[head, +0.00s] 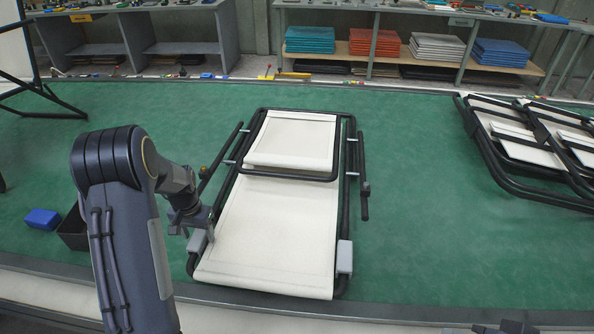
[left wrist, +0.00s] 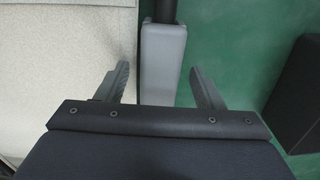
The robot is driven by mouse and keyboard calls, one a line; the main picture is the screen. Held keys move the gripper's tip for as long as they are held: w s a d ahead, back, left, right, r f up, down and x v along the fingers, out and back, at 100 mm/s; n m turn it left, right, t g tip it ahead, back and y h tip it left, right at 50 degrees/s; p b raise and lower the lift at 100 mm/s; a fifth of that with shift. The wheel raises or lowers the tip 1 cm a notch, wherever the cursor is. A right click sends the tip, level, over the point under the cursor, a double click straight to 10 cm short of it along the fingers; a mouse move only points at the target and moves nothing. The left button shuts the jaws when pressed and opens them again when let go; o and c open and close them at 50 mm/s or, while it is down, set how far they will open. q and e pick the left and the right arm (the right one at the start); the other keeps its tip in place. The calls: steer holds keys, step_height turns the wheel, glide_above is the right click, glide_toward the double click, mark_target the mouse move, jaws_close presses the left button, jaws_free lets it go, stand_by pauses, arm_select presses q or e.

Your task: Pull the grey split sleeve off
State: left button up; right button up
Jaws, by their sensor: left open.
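The folding lounger (head: 275,225) lies on the green surface, with cream fabric and a black tube frame. A grey sleeve (head: 197,242) sits on the left frame tube near the front, and another grey sleeve (head: 345,257) on the right tube. My left gripper (head: 195,223) is open above the left sleeve. In the left wrist view the grey sleeve (left wrist: 162,55) stands between the spread fingers of the gripper (left wrist: 159,82), with gaps on both sides. Its near end is hidden behind the gripper body. Only a dark piece of my right gripper (head: 508,327) shows at the bottom edge.
A black open box (head: 74,232) and a blue block (head: 42,218) are on the green surface left of my arm. Another folded black-framed lounger (head: 530,150) lies at the right. Shelves with coloured stacks stand behind. Green space is clear right of the lounger.

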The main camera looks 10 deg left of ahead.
mark_target(198, 235)
arm_select(q)
steer(key=c, duration=1.3)
steer(key=shift+r, duration=0.3)
steer(key=shift+r+p, duration=1.95)
steer(key=shift+r, duration=0.85)
steer(key=shift+r, duration=0.1)
steer(key=shift+r+p, duration=1.95)
steer(key=shift+r, duration=0.95)
